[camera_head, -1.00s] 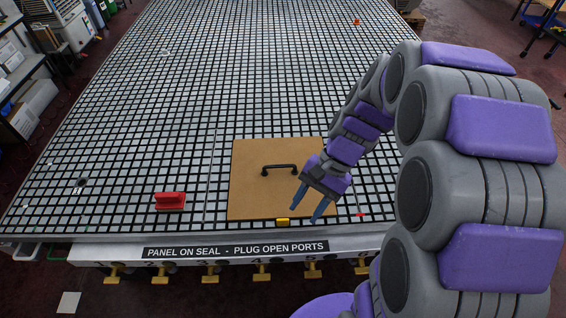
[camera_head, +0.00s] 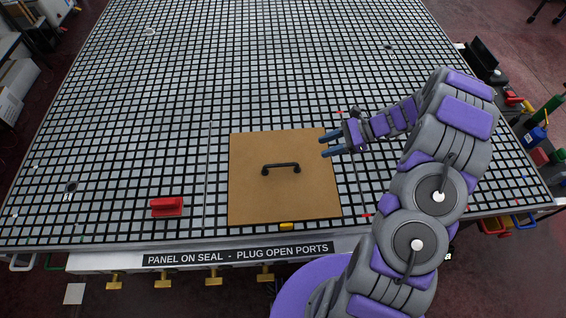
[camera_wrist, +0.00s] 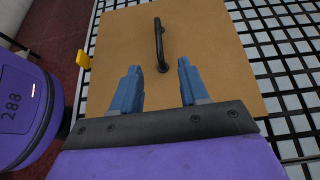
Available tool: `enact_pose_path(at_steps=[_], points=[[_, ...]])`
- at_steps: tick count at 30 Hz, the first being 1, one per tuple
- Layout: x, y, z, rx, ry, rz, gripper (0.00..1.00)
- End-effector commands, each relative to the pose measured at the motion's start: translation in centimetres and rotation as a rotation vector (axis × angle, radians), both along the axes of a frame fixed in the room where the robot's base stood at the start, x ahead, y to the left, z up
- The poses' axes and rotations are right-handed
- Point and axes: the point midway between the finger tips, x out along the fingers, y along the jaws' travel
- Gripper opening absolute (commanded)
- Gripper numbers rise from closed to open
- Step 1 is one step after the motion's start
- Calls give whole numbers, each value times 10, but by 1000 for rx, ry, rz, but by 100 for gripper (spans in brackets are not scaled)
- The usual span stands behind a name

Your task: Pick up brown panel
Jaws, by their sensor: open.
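The brown panel (camera_head: 262,200) lies flat on the grid table near its front edge, with a black bar handle (camera_head: 281,168) at its middle. The panel (camera_wrist: 205,40) and its handle (camera_wrist: 159,45) also show in the wrist view, the handle just beyond the fingertips and between their lines. My gripper (camera_head: 328,144) is open and empty at the panel's right edge, to the right of the handle and apart from it. Its two blue fingers (camera_wrist: 159,74) point toward the handle in the wrist view.
The grid table (camera_head: 260,70) is mostly bare behind the panel. A red block-like tool (camera_head: 167,207) sits to the left, and a small yellow block (camera_head: 287,227) touches or nearly touches the panel's front edge. Bins and tools line the table's right side.

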Motion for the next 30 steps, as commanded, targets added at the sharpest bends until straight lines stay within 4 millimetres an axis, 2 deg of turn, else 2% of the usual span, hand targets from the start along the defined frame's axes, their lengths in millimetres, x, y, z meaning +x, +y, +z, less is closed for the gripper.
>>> enact_pose_path(at_steps=[5, 21, 30], points=[[2, 8, -10, 8, 9, -14, 44], [1, 94, -58, 7, 9, -11, 44], [-1, 112, -69, 7, 10, -13, 44]])
